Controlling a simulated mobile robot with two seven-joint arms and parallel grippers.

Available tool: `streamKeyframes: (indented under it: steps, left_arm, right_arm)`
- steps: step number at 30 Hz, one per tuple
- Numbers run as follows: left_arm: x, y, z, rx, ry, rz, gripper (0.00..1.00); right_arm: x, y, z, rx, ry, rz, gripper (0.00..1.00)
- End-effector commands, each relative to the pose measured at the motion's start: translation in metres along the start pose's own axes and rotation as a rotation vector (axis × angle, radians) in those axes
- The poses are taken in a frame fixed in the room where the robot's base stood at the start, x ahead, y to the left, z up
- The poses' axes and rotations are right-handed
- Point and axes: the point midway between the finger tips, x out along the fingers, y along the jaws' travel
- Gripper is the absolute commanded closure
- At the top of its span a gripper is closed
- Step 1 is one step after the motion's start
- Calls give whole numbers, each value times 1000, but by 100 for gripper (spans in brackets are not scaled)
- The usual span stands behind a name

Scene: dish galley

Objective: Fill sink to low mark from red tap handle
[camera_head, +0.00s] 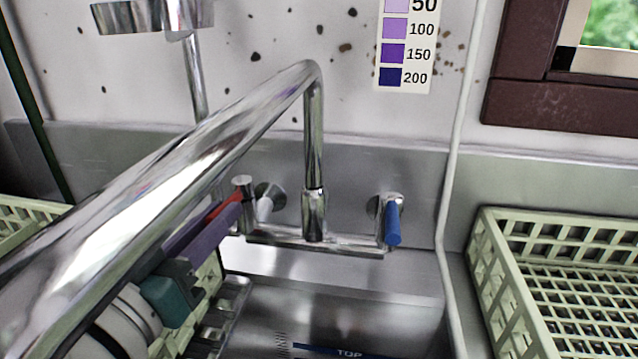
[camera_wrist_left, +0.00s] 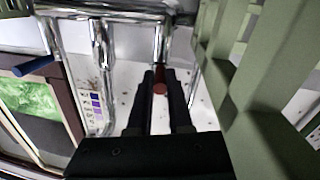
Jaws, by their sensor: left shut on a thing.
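The red tap handle (camera_head: 224,204) is on the left side of the chrome mixer tap (camera_head: 314,215), partly hidden by my left gripper (camera_head: 230,215). In the left wrist view the red handle (camera_wrist_left: 160,87) lies between the fingertips of the left gripper (camera_wrist_left: 160,80), which is shut on it. The blue handle (camera_head: 392,222) is on the right side of the tap. The sink (camera_head: 330,305) shows only in part at the bottom, with a blue band marked "TOP" (camera_head: 345,352). The low mark, the spout's outlet and the water level are out of view. My right gripper is not in view.
The large chrome spout (camera_head: 160,190) crosses the left foreground above my left arm. A pale green rack (camera_head: 490,270) stands at the right, and another (camera_head: 30,215) at the far left. A purple colour chart (camera_head: 405,50) is on the stained wall. A cable runs down right of the tap.

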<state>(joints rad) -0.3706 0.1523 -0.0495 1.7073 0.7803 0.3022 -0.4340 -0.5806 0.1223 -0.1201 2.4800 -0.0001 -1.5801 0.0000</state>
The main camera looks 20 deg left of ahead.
Motion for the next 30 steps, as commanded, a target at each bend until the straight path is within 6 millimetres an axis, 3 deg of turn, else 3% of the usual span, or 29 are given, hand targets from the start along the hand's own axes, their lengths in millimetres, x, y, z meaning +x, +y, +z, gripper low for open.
streamKeyframes:
  steps: [1,9,23,30]
  left_arm:
    - [0,0,0,0,1,0,80]
    - [0,0,0,0,0,0,52]
    - [0,1,0,-1,2,-6,52]
    - [1,7,0,-9,22,-100,52]
  right_arm:
    - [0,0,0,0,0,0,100]
    - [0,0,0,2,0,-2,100]
    - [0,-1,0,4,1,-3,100]
    - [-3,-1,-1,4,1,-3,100]
